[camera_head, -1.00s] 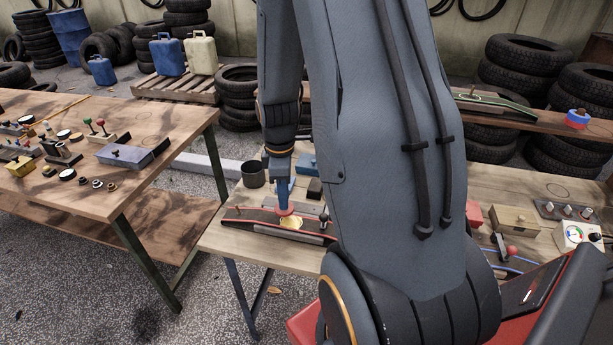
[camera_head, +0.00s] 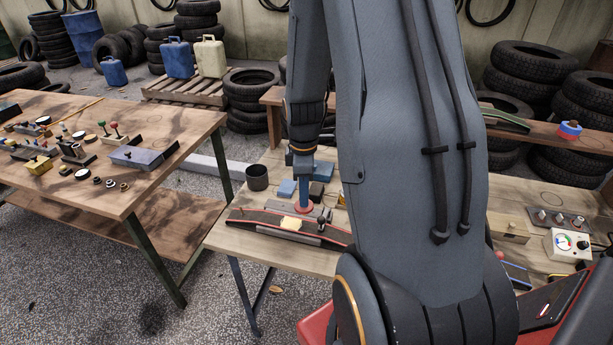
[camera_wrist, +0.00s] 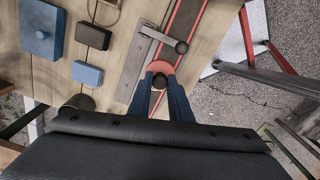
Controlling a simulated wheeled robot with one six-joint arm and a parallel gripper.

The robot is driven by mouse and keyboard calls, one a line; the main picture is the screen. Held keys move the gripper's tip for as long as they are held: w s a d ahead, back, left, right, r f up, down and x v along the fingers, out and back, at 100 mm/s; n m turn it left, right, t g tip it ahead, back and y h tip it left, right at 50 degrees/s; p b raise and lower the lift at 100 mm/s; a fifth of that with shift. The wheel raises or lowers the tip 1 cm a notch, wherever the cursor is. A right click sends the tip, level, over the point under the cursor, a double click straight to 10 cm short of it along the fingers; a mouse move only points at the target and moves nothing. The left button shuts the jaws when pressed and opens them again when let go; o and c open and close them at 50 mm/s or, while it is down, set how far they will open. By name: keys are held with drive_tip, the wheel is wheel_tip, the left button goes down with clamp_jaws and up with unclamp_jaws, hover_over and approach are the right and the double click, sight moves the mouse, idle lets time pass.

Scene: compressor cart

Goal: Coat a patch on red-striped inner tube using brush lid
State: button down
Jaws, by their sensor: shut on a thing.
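My gripper (camera_head: 303,190) is shut on the dark knob of the brush lid (camera_head: 304,209), a red disc. In the wrist view my blue fingers (camera_wrist: 161,92) close on the knob, with the red lid (camera_wrist: 160,68) around it. The brush is hidden. The dark red-striped inner tube (camera_head: 255,216) lies over a grey stand on the near work table. It also shows in the wrist view (camera_wrist: 186,20). I cannot tell whether lid and tube touch.
A clamp lever (camera_wrist: 181,46) sits beside the lid. A dark cup (camera_head: 257,178) and blue and black blocks (camera_head: 287,188) stand behind the tube. A gauge box (camera_head: 567,244) is at right. Another table (camera_head: 150,205) with tools stands left.

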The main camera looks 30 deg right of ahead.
drive_tip(key=shift+r+p, duration=1.6)
drive_tip(key=shift+r, duration=0.6)
